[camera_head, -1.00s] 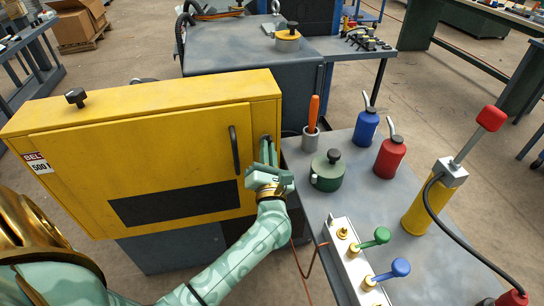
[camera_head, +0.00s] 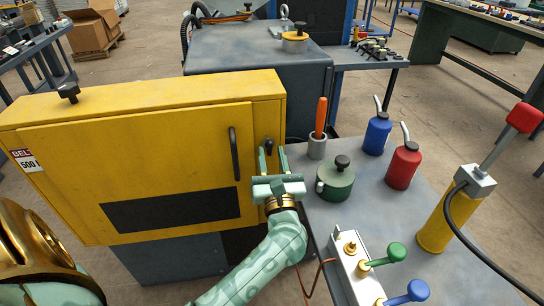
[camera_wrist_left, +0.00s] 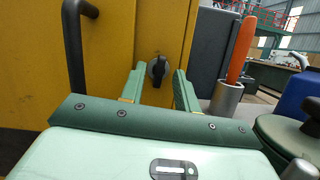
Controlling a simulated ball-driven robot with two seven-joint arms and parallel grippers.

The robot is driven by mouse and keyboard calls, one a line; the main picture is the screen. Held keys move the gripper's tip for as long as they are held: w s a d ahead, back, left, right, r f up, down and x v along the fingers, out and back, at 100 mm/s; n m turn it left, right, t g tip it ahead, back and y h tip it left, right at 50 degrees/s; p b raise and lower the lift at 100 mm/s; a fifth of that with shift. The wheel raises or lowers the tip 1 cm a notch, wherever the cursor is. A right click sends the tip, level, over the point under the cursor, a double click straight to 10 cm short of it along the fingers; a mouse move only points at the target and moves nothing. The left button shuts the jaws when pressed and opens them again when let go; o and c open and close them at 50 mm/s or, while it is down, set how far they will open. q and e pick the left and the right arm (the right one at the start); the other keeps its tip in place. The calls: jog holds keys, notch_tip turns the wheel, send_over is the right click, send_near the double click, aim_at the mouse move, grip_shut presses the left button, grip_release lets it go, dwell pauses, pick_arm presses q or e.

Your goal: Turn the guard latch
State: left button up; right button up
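The guard latch (camera_head: 269,145) is a small black knob on the right end of the yellow guard's front face. In the left wrist view the latch (camera_wrist_left: 157,69) is a dark round piece with an upright bar. My left gripper (camera_head: 273,160) is in front of it. Its two pale green fingers are spread, one on each side of the latch in the wrist view, with a gap to the bar. I cannot tell how far the fingertips are from the face. The yellow guard (camera_head: 70,165) has its door closed. My right gripper is out of view.
A black door handle (camera_head: 234,153) stands left of the latch. On the grey bench to the right are a green pot (camera_head: 335,180), an orange-handled tool in a cup (camera_head: 317,146), blue (camera_head: 377,134) and red (camera_head: 403,167) cans, and a lever box (camera_head: 350,262).

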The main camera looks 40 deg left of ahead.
pick_arm(q)
jog(key=s+d, duration=0.3)
jog(key=d, duration=0.1)
jog(key=shift+s+d+p, duration=0.1)
jog(key=shift+s+p, duration=0.2)
jog(key=shift+s, duration=0.05)
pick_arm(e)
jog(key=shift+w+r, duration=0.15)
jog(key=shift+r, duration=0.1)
